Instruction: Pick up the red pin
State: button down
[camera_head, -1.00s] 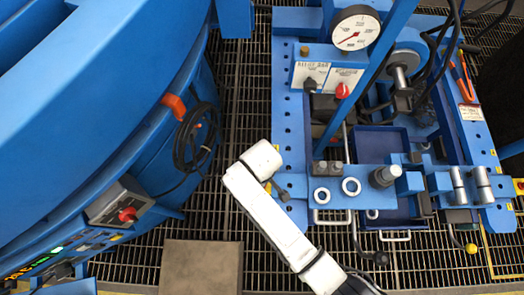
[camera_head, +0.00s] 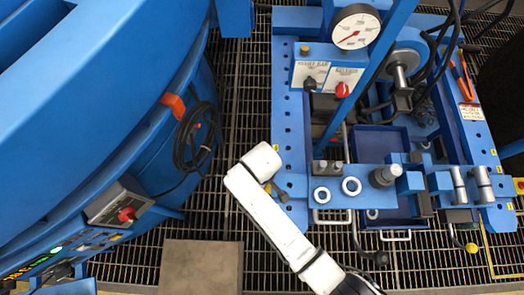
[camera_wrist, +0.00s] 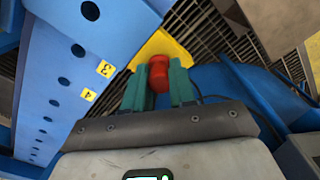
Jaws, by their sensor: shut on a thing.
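The red pin (camera_wrist: 158,72) is a short red piece in the wrist view. It sits between the two green fingers of my gripper (camera_wrist: 159,88), which are shut on it. Behind it in the wrist view is a yellow surface (camera_wrist: 158,44). I cannot tell whether the pin touches that surface. In the head view my white arm reaches to the left edge of the blue bench. The fingers and the pin are hidden there.
The blue bench (camera_head: 290,150) has a row of holes along its left edge, a gauge (camera_head: 355,27) and a red knob (camera_head: 343,90). A big blue round furnace body (camera_head: 90,90) stands at left with a coiled black cable (camera_head: 195,137). Grating floor lies between them.

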jog(key=shift+r, duration=0.15)
notch_tip(320, 180, up, 10)
jog(key=shift+f+p, duration=0.1)
jog(key=shift+p, duration=0.6)
dwell(0.5)
